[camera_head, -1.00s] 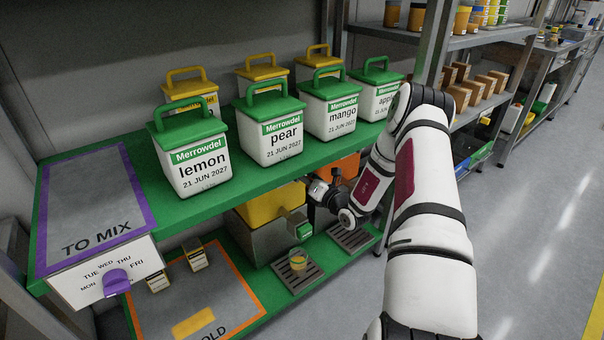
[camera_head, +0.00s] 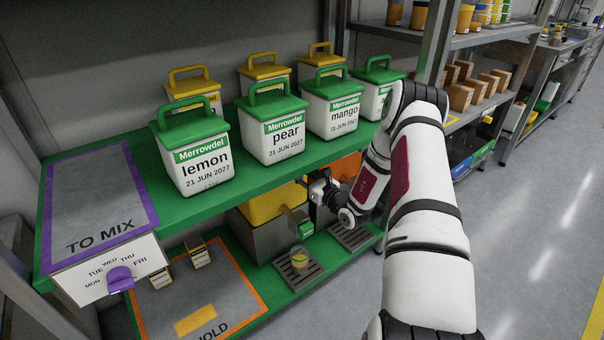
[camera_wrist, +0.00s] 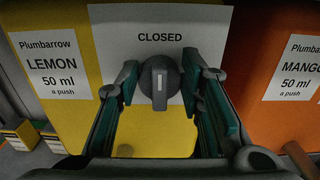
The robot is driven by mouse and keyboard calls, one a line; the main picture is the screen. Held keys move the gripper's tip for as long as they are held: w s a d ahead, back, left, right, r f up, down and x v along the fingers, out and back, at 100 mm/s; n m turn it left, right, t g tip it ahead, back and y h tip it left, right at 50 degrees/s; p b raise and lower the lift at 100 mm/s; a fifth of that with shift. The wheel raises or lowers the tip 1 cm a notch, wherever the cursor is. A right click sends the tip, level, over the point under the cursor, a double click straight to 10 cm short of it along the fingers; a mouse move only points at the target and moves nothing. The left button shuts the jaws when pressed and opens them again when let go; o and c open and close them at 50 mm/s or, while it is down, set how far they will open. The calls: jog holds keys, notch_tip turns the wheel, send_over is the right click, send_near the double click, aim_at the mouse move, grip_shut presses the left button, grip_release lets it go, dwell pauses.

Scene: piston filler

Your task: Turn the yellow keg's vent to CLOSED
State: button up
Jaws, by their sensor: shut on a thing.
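The yellow keg (camera_head: 262,208) sits on the lower shelf, partly hidden under the upper shelf. In the wrist view its face (camera_wrist: 75,105) has a LEMON 50 ml label (camera_wrist: 52,68) and a white plate (camera_wrist: 205,25) reading CLOSED. Below that word is the dark round vent knob (camera_wrist: 160,83), its pale mark upright and toward CLOSED. My gripper (camera_wrist: 160,88) has its fingers on either side of the knob and is shut on it. In the head view my gripper (camera_head: 318,190) is at the keg's right side, and the knob is hidden.
An orange keg labelled MANGO (camera_wrist: 295,65) stands close on the right. A small cup (camera_head: 300,258) stands on a drip tray (camera_head: 288,277) below the yellow keg. The green upper shelf (camera_head: 195,208), with several tubs, overhangs the kegs.

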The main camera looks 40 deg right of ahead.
dwell(0.4)
jog(key=o, duration=1)
jog(key=shift+o, duration=0.2)
jog(key=s, duration=1.2)
jog(key=shift+d, duration=0.2)
